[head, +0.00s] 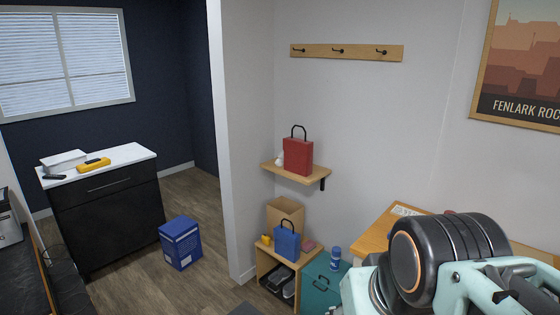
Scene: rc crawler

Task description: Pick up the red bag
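The red bag (298,157) stands upright on a small wooden wall shelf (312,179) near the middle of the head view. Its dark loop handle points up. A small white item (279,159) sits beside it at the left. My arm fills the lower right of the view, apart from the bag and shelf. My gripper's fingers cannot be made out.
Below the shelf, a blue bag (287,244) and a cardboard box (285,213) stand on a wooden cubby (263,264). A wooden desk (375,238) is at right. A coat rack (346,52) hangs above. A blue box (180,243) stands on the floor at left.

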